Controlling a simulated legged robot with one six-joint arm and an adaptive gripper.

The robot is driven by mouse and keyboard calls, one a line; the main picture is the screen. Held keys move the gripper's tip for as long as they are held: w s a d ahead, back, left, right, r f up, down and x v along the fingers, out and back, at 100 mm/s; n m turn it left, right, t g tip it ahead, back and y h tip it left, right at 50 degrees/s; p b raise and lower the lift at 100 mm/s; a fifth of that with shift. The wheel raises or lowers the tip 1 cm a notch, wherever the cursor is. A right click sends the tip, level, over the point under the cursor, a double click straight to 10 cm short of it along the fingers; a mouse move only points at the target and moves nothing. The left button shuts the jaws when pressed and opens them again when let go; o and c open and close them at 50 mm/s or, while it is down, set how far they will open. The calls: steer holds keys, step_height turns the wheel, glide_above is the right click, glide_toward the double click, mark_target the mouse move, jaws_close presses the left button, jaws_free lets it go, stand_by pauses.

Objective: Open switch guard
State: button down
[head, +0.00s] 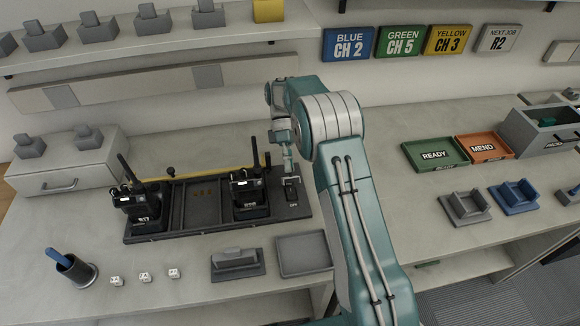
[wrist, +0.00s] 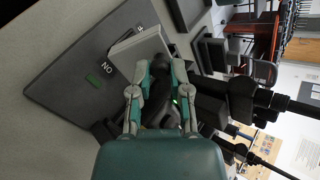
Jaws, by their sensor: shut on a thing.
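The switch panel is the right end of the dark charger tray (head: 150,236), with a label below the switch that seems to read OFF. My gripper (head: 287,165) reaches down to the switch guard (head: 291,181) there. In the wrist view, the two teal-and-grey fingers of my gripper (wrist: 161,68) are closed at the edge of the pale grey guard (wrist: 140,48). The guard looks tilted over the dark panel (wrist: 65,75), beside an ON label and a green mark (wrist: 93,80). The switch under it is largely hidden, and I cannot tell how far the guard stands open.
Two black radios stand in the tray, one at left (head: 143,203) and one close beside my gripper (head: 249,195), its antenna upright. A yellow bar (head: 205,172) runs behind. A grey empty tray (head: 304,254) and a grey cradle (head: 237,261) lie in front.

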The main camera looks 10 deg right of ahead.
steer(key=shift+w+f+g, duration=0.1)
steer(key=shift+w+g, duration=0.2)
stand_by(0.4)
steer(key=c, duration=0.6)
jaws_free()
steer(key=shift+s, duration=0.1)
